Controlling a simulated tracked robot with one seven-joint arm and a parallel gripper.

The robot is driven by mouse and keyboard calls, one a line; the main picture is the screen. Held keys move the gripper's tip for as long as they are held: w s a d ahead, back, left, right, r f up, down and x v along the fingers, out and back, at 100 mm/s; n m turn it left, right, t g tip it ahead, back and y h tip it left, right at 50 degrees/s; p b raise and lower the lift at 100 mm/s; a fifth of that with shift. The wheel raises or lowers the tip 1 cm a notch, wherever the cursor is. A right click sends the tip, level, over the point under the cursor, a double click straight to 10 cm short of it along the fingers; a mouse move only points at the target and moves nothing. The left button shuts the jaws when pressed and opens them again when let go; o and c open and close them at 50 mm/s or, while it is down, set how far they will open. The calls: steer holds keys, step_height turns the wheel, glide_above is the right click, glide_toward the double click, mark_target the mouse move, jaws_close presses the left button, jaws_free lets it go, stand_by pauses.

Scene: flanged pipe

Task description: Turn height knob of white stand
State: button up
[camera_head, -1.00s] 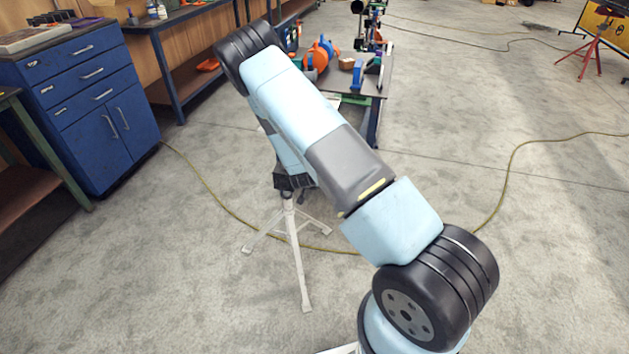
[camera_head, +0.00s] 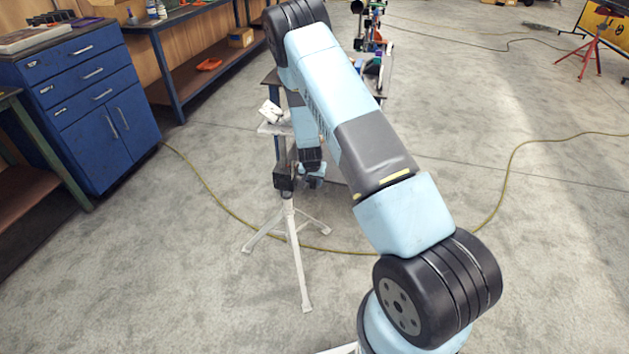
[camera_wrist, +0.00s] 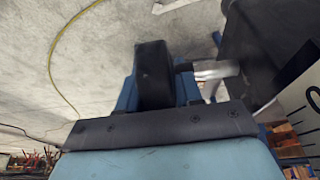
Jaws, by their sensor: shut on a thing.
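The white stand (camera_head: 297,265) stands on the floor on splayed tripod legs, with a black collar (camera_head: 285,179) on its post. A small white top piece (camera_head: 271,128) shows behind my arm. In the wrist view the black collar (camera_wrist: 249,60) fills the upper right, and the silver height knob (camera_wrist: 213,70) sticks out from it towards my gripper. My gripper (camera_head: 314,181) is low, just right of the collar. In the wrist view a dark finger (camera_wrist: 153,75) stands at the knob's end; the other finger is not clear. My gripper is shut on the knob, with the contact partly hidden.
A blue cabinet (camera_head: 90,110) and a workbench (camera_head: 200,60) stand at the left. A cluttered table (camera_head: 383,75) is partly hidden behind my arm. A yellow hose (camera_head: 215,205) runs across the floor behind the stand. The floor at the right is open.

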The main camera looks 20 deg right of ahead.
steer(key=shift+w, duration=0.15)
steer(key=o, duration=1)
steer(key=shift+c, duration=0.2)
steer(key=v, duration=1.3)
steer(key=shift+r, duration=0.25)
steer(key=shift+a, duration=0.1)
